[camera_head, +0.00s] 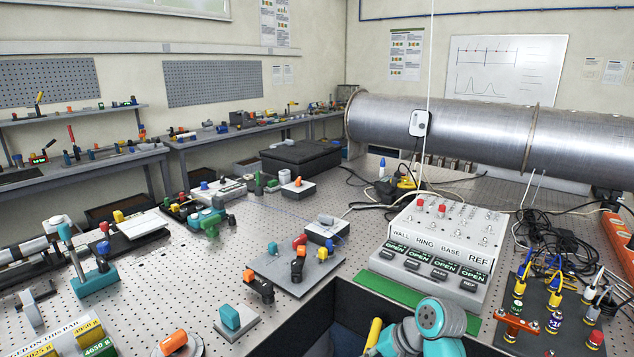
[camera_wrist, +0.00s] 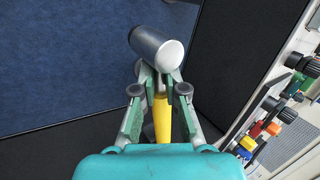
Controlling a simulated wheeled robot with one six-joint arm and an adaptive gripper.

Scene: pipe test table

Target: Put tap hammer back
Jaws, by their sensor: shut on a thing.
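The tap hammer has a dark grey cylindrical head with a pale end face (camera_wrist: 158,52) and a yellow handle (camera_wrist: 162,118). My gripper (camera_wrist: 158,82) is shut on it just below the head in the wrist view. The head stands out beyond the fingertips, and the handle runs back between the fingers. In the head view a yellow bar, probably the handle (camera_head: 373,335), shows beside my teal wrist at the bottom edge. The fingers and hammer head are not visible there.
The hammer is in front of a dark-walled, blue-faced bin (camera_wrist: 70,60); its black rim (camera_head: 345,285) cuts into the front of the perforated table (camera_head: 225,270). A white switch box (camera_head: 430,240) stands behind it. A black tool board (camera_head: 535,325) is at right.

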